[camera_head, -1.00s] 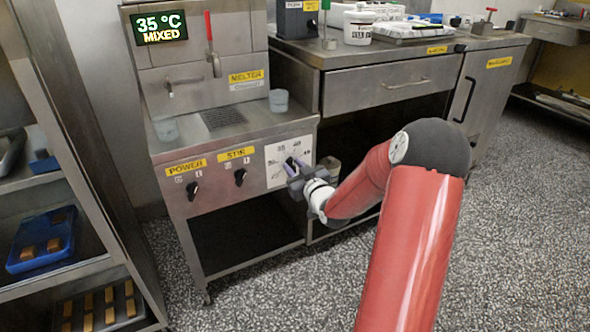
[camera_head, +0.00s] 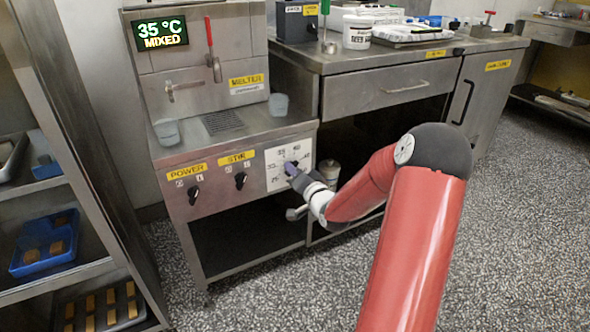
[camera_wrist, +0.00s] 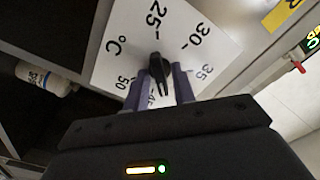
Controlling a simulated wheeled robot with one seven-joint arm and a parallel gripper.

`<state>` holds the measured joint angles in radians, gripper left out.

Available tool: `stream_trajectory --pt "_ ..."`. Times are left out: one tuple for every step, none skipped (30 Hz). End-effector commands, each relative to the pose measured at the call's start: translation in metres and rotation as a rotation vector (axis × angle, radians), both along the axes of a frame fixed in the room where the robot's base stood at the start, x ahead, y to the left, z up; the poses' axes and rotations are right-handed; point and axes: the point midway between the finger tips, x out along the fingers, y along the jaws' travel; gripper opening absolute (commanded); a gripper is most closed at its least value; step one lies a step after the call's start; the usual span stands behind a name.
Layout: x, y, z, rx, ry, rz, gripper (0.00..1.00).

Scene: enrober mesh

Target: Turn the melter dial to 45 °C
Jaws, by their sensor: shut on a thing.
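The melter dial is a black knob on a white scale plate (camera_head: 272,172) at the right of the melter's front panel. In the wrist view the black knob (camera_wrist: 159,70) sits between my two purple fingers. My gripper (camera_head: 292,167) is shut on the knob; it also shows in the wrist view (camera_wrist: 160,86). The knob's narrow end points down between the fingers toward a partly hidden label that I cannot read surely. The labels 25, 30, 35 and 50 show around it. The green display (camera_head: 160,33) reads 35 °C MIXED.
The POWER knob (camera_head: 194,195) and STIR knob (camera_head: 240,180) are left of the dial. A steel counter (camera_head: 390,88) stands to the right. A shelf rack with a blue tray (camera_head: 42,262) is at the left. A white bottle (camera_wrist: 42,80) shows beside the panel in the wrist view.

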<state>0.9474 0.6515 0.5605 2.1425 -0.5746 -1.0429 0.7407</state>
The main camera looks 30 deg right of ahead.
Motion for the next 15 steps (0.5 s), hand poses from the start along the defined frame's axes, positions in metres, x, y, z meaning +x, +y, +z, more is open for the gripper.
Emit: stream_trajectory --pt "-0.0005 -0.0007 0.001 0.045 0.003 -0.001 0.03" --pt "-0.0005 -0.0007 0.0008 0.072 0.004 -0.001 0.03" --pt "-0.0005 -0.0008 0.0009 0.108 0.005 -0.001 0.03" --pt "-0.0005 -0.0007 0.001 0.134 0.006 -0.001 0.03" --pt "-0.0005 -0.0007 0.001 0.161 0.007 -0.001 0.03" --pt "-0.0004 -0.0007 0.0009 0.196 0.008 -0.001 0.03" --pt "-0.0005 -0.0008 0.0008 0.22 0.009 -0.001 0.03" --pt "-0.0005 -0.0009 0.0007 0.244 0.01 -0.001 0.03" --pt "-0.0006 -0.001 0.0006 0.274 0.012 -0.002 0.03" --pt "-0.0006 -0.0012 0.0006 0.295 0.012 -0.002 0.03" --pt "-0.0006 -0.0012 0.0005 0.316 0.013 -0.002 0.03" --pt "-0.0005 -0.0011 0.0003 0.342 0.014 -0.002 0.03" --pt "-0.0005 -0.0009 0.0002 0.36 0.014 -0.002 0.03" --pt "-0.0005 -0.0008 0.0001 0.377 0.014 -0.001 0.03" --pt "-0.0004 -0.0006 -0.0001 0.398 0.015 -0.001 0.03"
